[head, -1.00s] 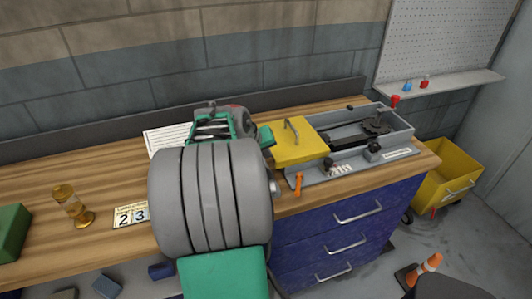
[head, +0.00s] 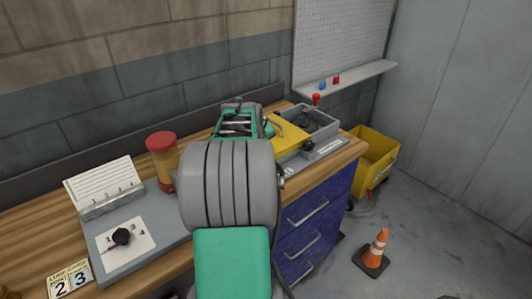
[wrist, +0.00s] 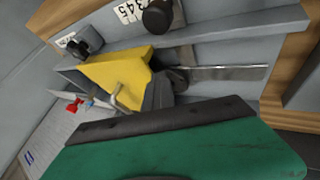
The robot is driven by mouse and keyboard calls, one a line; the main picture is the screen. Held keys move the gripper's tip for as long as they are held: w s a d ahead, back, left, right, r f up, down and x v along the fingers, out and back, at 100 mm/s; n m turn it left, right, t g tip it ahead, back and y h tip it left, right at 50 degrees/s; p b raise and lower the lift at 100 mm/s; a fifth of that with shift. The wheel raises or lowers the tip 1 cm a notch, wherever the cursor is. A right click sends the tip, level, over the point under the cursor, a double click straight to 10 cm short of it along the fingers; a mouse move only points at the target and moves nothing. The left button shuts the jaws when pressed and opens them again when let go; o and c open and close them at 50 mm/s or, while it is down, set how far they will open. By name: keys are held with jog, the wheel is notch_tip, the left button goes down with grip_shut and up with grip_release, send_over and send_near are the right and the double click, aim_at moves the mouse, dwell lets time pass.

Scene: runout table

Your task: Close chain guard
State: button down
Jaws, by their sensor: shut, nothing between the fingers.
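The chain guard is a yellow cover (head: 288,133) on a long grey housing (head: 325,119) at the right end of the bench. It spans the left part of the housing, and the right part is open with dark parts showing inside. In the wrist view the yellow cover (wrist: 118,72) shows at an angle with a pale handle (wrist: 118,98) on it. My gripper (head: 266,129) is shut and empty, just left of the cover in the head view. Its green and dark finger (wrist: 160,121) fills the lower wrist view. I cannot tell whether it touches the cover.
A black knob (head: 308,146) stands at the housing's front. A yellow bin (head: 374,158) and an orange cone (head: 376,248) are on the floor at right. The floor between is clear.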

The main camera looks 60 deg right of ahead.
jog(key=shift+s+d+r, duration=0.1)
jog(key=shift+d+r, duration=0.05)
jog(key=shift+d, duration=0.05)
